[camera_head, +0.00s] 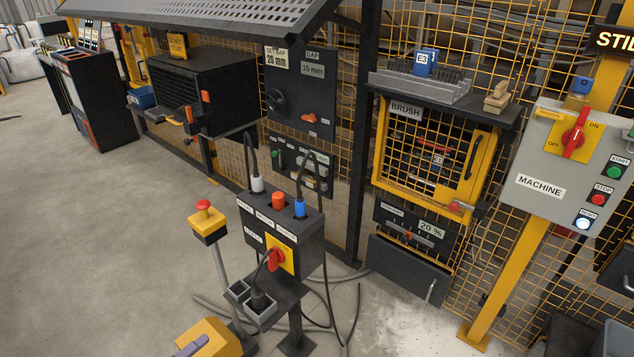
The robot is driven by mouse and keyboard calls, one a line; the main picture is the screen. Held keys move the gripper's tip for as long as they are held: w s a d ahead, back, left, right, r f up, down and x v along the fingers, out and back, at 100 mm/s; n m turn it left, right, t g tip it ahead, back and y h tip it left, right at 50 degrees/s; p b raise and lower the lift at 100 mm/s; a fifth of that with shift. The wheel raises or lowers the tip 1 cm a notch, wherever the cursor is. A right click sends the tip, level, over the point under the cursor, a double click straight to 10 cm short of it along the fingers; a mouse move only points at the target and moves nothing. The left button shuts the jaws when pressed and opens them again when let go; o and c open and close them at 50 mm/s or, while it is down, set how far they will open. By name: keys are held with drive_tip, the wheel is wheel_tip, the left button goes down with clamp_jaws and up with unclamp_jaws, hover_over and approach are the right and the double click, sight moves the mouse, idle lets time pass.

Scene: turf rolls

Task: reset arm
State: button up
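My gripper is not in this head view, and no part of my arm can be made out for sure. The grey machine panel (545,188) on the right carries a red rotary handle (573,138) on a yellow plate marked ON and OFF. Below it are a green start button (618,173), a red stop button (598,199) and a lit, bluish-white reset button (583,224).
A black plug box (283,243) with cables stands in the middle, beside a red-topped yellow button post (207,222). A yellow caged brush unit (430,160) and mesh fence stand behind. A yellow block (215,338) is cut off below. Floor at left is clear.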

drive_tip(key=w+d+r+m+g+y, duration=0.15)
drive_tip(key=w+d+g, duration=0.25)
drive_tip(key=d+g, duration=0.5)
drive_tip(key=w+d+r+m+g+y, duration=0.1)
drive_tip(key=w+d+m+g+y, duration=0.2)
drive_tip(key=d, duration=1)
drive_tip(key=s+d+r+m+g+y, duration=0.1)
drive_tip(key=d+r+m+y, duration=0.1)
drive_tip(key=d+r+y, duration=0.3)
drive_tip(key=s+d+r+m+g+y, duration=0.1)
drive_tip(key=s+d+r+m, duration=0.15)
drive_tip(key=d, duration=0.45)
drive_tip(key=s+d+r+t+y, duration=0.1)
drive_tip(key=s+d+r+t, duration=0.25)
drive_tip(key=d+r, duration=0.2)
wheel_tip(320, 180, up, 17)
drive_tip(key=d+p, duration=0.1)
drive_tip(key=p, duration=1.6)
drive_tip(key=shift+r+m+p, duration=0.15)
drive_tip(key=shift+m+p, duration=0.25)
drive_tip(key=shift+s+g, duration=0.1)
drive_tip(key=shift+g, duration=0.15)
